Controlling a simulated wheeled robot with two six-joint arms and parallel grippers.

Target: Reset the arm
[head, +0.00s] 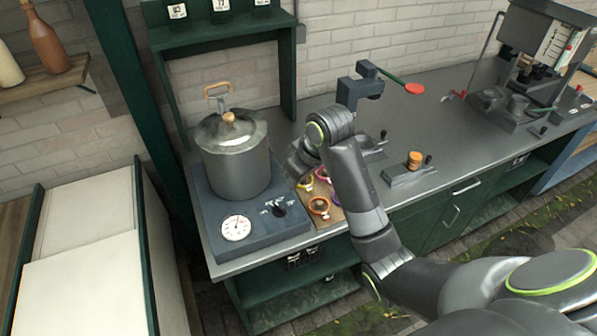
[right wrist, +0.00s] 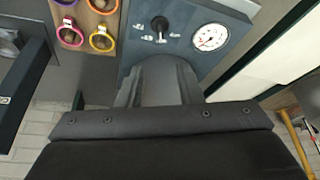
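My right arm (head: 352,190) comes in from the lower right in the head view and reaches over the front edge of the counter. Its upper end is bent beside the colored rings, right of the pot. The right gripper's fingers cannot be made out in the head view; the arm's end is partly hidden behind its own links. In the right wrist view a dark bar with screws fills the lower part, and no fingertips show clearly. Whether the gripper is open or shut cannot be told. My left arm and gripper are not in view.
A lidded metal pot (head: 238,165) stands on a blue-grey base with a dial (head: 236,228) and knob. Colored rings (head: 320,205) lie on a wooden board beside it. A dark device (head: 361,88) with a red-ended lever (head: 413,88) stands behind my arm. The counter's right-hand middle (head: 440,125) is mostly clear.

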